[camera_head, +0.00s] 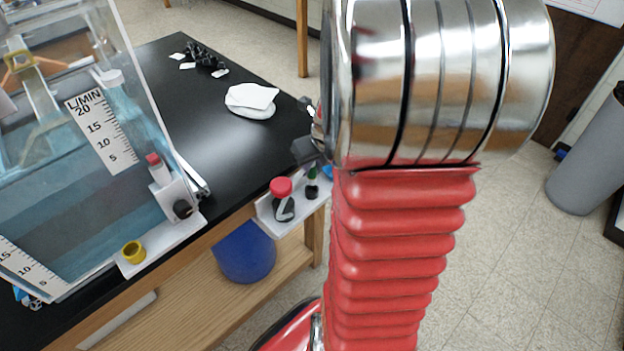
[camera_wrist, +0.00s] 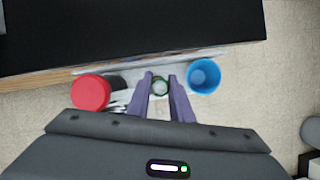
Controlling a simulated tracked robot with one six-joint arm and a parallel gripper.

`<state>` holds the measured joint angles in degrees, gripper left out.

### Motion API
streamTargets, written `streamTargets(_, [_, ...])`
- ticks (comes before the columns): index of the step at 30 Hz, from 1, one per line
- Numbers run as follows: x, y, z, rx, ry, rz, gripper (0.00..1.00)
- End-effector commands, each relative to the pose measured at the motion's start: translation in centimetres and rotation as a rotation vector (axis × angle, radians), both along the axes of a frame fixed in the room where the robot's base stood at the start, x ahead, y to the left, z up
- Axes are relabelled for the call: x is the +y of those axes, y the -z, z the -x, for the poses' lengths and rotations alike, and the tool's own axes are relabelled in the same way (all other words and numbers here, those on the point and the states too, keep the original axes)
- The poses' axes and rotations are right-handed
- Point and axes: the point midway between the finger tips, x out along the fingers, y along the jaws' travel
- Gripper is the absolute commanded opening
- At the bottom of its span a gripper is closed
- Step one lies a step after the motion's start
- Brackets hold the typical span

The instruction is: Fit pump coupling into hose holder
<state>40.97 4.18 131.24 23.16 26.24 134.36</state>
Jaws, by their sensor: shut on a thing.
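My gripper (camera_wrist: 161,80) has its two purple-grey fingers closed around a small round piece with a green rim (camera_wrist: 160,86), likely the pump coupling. In the head view a slim green-and-black piece (camera_head: 312,180) stands on the small white shelf (camera_head: 300,214) at the table's edge. My gripper's dark end (camera_head: 305,151) shows just above it, partly hidden behind my arm. Whether the piece still touches the shelf is unclear. A red-capped piece (camera_head: 282,190) and a blue cup (camera_wrist: 203,75) flank it. I cannot tell for sure which part is the hose holder.
A clear water tank (camera_head: 130,110) with L/MIN scales stands on the black table (camera_head: 215,115). A white ledge (camera_head: 160,245) at its front bears a yellow ring (camera_head: 133,252). A blue bucket (camera_head: 246,252) sits below. Black parts (camera_head: 203,56) and a white pad (camera_head: 250,97) lie behind.

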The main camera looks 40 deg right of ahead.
Motion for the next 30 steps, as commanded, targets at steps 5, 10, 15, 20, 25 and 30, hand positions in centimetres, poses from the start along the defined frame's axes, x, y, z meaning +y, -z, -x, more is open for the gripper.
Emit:
streamTargets(5, [0.0,1.4,-0.1,-0.001,-0.002,0.0,0.0])
streamTargets(10, [0.1,1.3,-0.1,-0.002,-0.002,0.0,0.0])
streamTargets(15, [0.1,1.7,-0.1,0.0,-0.003,-0.001,0.0])
streamTargets(20, [0.2,3.4,-0.1,0.001,-0.003,-0.002,0.0])
streamTargets(25, [0.1,5.0,-0.1,0.0,-0.003,0.0,0.0])
streamTargets(30, [0.1,5.1,-0.1,-0.001,-0.004,0.001,0.0])
